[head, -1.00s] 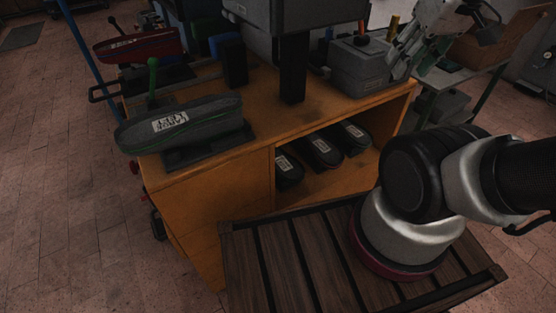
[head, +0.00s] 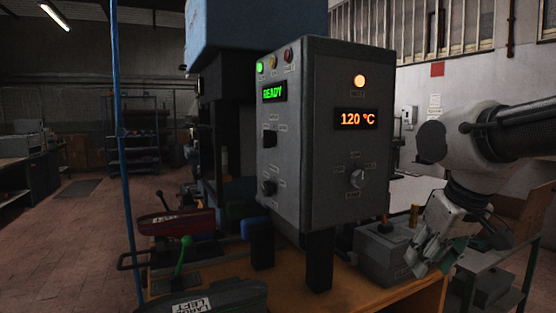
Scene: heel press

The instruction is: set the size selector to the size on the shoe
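The grey control box (head: 330,140) stands on a dark post. I cannot tell which one is the size selector. A dark shoe form (head: 225,296) is cut off at the bottom left; its white label (head: 192,307) seems to read "LARGE LEFT". My gripper (head: 428,268) points down, right of the box and apart from the knobs. Its finger opening is unclear.
The box displays show green "READY" (head: 273,92) and orange "120 °C" (head: 357,119); an orange lamp (head: 359,81) is lit. A grey box with a stick (head: 383,250) stands by my gripper on the orange bench (head: 290,291). A red form (head: 178,221) lies at left.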

